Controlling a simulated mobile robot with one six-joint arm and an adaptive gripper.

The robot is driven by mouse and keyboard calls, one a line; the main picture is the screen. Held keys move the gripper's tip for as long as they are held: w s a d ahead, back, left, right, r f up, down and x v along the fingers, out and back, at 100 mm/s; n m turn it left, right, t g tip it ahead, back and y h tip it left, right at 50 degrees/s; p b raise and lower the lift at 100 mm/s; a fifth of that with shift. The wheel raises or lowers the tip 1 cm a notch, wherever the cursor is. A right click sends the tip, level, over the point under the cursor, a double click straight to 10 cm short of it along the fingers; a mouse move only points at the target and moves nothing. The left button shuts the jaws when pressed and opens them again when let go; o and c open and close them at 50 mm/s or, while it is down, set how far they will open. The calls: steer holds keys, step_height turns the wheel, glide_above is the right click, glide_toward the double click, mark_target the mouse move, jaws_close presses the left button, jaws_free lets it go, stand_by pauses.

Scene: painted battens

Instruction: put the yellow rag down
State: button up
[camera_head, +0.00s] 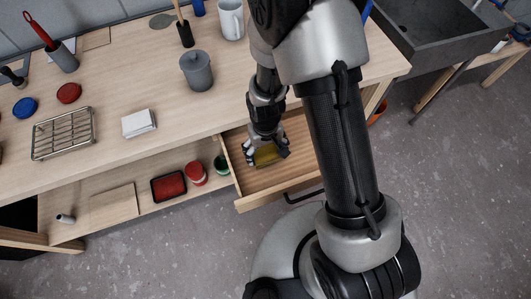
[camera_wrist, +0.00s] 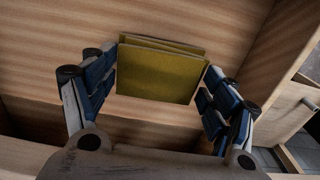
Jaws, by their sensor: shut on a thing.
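The yellow rag (camera_wrist: 160,75) is a folded, flat, olive-yellow cloth, seen between my fingers in the wrist view. It also shows in the head view (camera_head: 267,156), partly covered by my gripper. My gripper (camera_head: 266,150) is shut on the rag, inside the open wooden drawer (camera_head: 285,184). In the wrist view my gripper's two blue-padded fingers (camera_wrist: 158,92) stand on either side of the rag. The drawer's wooden floor lies behind the rag. I cannot tell whether the rag touches it.
A shelf below holds a red tray (camera_head: 168,187) and a red tin (camera_head: 196,173). The drawer looks otherwise empty.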

steer(key=shift+f, duration=0.95)
steer(key=shift+f, duration=0.1)
steer(key=shift+f+b, duration=0.15)
steer(key=shift+b, duration=0.2)
steer(key=o, duration=1.1)
steer(key=shift+c, duration=0.2)
step_height(320, 180, up, 13)
steer(key=p, duration=0.4)
steer(key=shift+f, duration=0.2)
step_height(320, 180, up, 7)
steer(key=t, duration=0.1)
glide_above(266, 152)
steer(key=d, duration=0.2)
steer(key=s+d+r+m+t, duration=0.1)
steer(key=s+d+r, duration=0.2)
steer(key=r, duration=0.5)
steer(key=s+d+r+m+t, duration=0.1)
steer(key=s+d+r, duration=0.25)
steer(key=r, duration=0.55)
steer(key=s+d+r+m+t, duration=0.1)
steer(key=s+d+r, duration=0.1)
steer(key=s, duration=0.5)
steer(key=shift+r+t, duration=0.3)
steer(key=shift+r, duration=0.55)
